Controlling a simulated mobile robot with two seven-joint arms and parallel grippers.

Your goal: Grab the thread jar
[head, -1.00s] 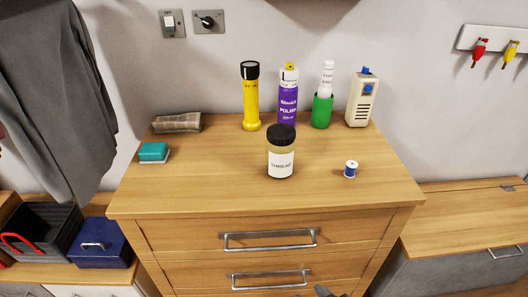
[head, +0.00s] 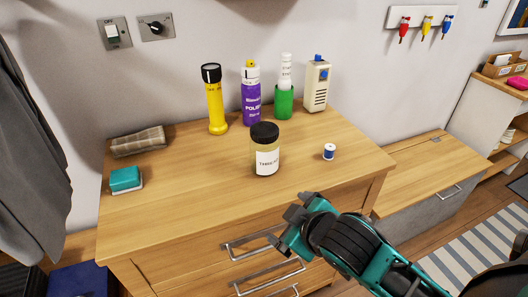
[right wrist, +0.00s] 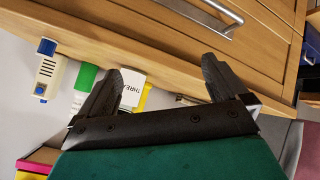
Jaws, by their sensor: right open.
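The thread jar (head: 265,150) has a black lid, pale contents and a white label. It stands upright on the wooden chest of drawers, near the middle of the top. My right gripper (head: 286,230) is open and empty in front of the drawers, below and a little right of the jar in the head view. In the right wrist view the jar's label (right wrist: 133,92) shows beyond the fingers (right wrist: 165,72), partly hidden by the left one. The gripper and jar are apart. My left gripper is not in view.
Behind the jar stand a yellow torch (head: 214,100), a purple polish can (head: 251,95), a green holder (head: 284,102) and a cream device (head: 317,85). A blue spool (head: 329,152) sits to its right. A teal block (head: 126,179) and folded cloth (head: 138,141) lie left.

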